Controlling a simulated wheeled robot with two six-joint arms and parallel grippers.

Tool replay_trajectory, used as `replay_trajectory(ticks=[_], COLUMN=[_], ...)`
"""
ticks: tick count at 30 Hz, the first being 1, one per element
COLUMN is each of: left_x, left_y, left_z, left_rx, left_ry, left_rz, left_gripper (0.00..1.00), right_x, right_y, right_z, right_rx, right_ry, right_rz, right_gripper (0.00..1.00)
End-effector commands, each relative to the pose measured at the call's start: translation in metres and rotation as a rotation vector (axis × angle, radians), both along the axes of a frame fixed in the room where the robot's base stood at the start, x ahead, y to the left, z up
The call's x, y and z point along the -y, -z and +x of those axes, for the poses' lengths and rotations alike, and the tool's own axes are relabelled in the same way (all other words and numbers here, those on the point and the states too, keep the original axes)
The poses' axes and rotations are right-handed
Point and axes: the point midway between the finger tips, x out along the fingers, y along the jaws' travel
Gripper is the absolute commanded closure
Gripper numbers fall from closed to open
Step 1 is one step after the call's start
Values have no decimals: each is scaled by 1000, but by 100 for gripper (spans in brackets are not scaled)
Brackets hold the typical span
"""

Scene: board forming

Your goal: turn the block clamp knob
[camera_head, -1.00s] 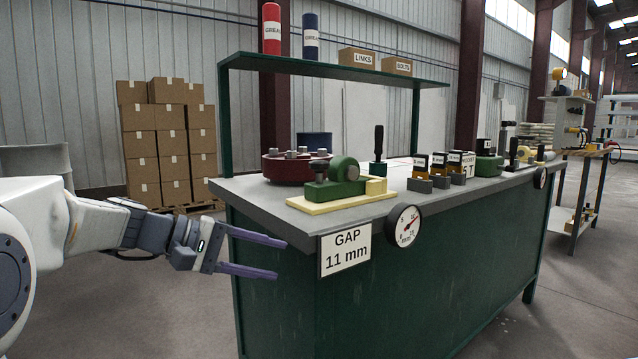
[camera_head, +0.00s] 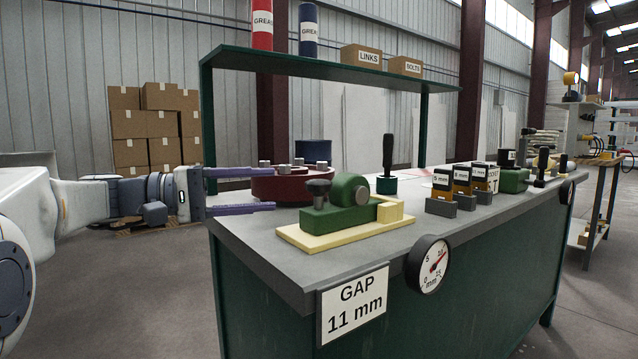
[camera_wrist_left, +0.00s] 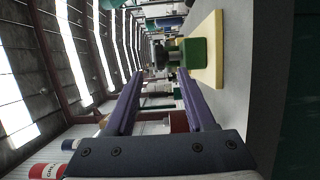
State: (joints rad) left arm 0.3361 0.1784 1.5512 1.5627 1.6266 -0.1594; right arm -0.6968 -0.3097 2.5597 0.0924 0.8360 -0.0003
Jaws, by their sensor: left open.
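The block clamp (camera_head: 345,205) is a green body with a rounded top, lying on a pale yellow board (camera_head: 300,238) near the bench's front left edge. Its dark knob (camera_head: 318,187) stands on the clamp's left end. My left gripper (camera_head: 272,189) is open and empty, with purple fingers pointing right, left of the knob and apart from it. In the left wrist view the clamp (camera_wrist_left: 196,52) and knob (camera_wrist_left: 160,54) lie beyond the open fingers (camera_wrist_left: 160,72). My right gripper is not in view.
A dark red round fixture (camera_head: 290,184) sits behind the clamp, close to my left fingers. A black-handled tool (camera_head: 387,165) and several labelled blocks (camera_head: 460,185) stand to the right. A gauge (camera_head: 428,264) and a sign reading GAP 11 mm (camera_head: 354,303) hang at the bench's front.

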Motion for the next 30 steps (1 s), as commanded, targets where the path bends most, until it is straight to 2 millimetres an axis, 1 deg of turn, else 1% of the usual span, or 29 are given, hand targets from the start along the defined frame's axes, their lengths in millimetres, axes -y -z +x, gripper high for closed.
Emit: replay_trajectory(ticks=[5, 12, 15, 18, 22, 30], left_x=[19, 64, 79, 90, 98, 100], left_y=[2, 3, 3, 2, 1, 0], left_z=[4, 17, 22, 25, 28, 28], left_rx=[1, 2, -1, 0, 0, -1], left_ry=[3, 4, 3, 2, 2, 0], left_rz=[1, 2, 0, 1, 1, 1], left_gripper=[45, 45, 45, 45, 45, 45], right_x=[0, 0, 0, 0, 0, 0], right_y=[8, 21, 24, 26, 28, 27], right_z=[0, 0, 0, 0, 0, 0], right_rx=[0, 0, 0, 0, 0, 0], right_ry=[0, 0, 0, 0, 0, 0], right_rz=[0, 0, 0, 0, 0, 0], right_gripper=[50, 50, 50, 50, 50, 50])
